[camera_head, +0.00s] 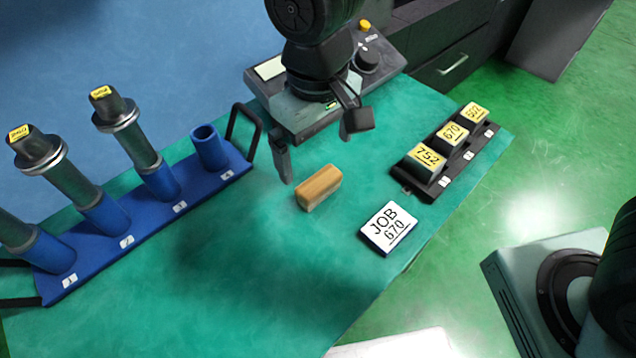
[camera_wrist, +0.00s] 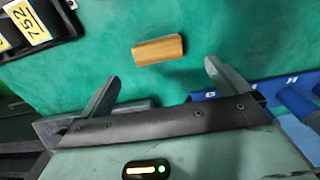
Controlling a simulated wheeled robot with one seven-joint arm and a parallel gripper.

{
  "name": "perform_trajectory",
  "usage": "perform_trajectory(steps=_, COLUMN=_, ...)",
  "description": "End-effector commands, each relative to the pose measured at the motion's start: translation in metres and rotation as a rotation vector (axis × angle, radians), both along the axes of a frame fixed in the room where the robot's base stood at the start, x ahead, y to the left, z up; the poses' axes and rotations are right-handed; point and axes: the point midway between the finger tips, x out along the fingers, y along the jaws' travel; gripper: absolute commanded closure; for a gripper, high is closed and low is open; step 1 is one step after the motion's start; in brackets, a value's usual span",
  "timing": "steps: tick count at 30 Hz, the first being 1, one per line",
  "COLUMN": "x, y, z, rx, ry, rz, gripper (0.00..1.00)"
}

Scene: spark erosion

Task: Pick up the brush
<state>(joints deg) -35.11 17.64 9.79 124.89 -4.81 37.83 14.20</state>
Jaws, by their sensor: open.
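The brush appears as a small wooden block (camera_head: 319,187) lying on the green tabletop; no bristles show. In the wrist view the wooden block (camera_wrist: 158,50) lies ahead of the fingers, roughly between their lines. My gripper (camera_head: 318,155) is open and empty above the table, its two fingers spread apart. In the head view the block sits just below and in front of the fingers, not touching them. The open fingers also show in the wrist view (camera_wrist: 162,88).
A blue rack (camera_head: 190,205) with several tool holders stands left. A white JOB 670 block (camera_head: 388,228) lies right of the wooden block. A control box (camera_head: 385,72) stands behind. Table is clear in front.

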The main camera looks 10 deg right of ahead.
Motion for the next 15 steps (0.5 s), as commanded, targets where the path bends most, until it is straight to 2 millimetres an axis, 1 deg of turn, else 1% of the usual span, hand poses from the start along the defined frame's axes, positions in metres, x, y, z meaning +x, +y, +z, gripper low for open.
perform_trajectory(steps=1, x=-0.001, y=-0.001, z=-0.012, rx=-0.005, ry=0.005, rz=0.000, gripper=0.00)
perform_trajectory(steps=3, x=-0.001, y=-0.001, z=-0.024, rx=-0.004, ry=0.004, rz=0.000, gripper=0.00)
perform_trajectory(steps=6, x=0.000, y=0.000, z=-0.037, rx=-0.002, ry=0.002, rz=0.001, gripper=0.00)
perform_trajectory(steps=13, x=0.000, y=-0.001, z=-0.052, rx=-0.003, ry=0.002, rz=0.000, gripper=0.00)
perform_trajectory(steps=15, x=0.000, y=-0.002, z=-0.062, rx=-0.004, ry=0.004, rz=0.000, gripper=0.00)
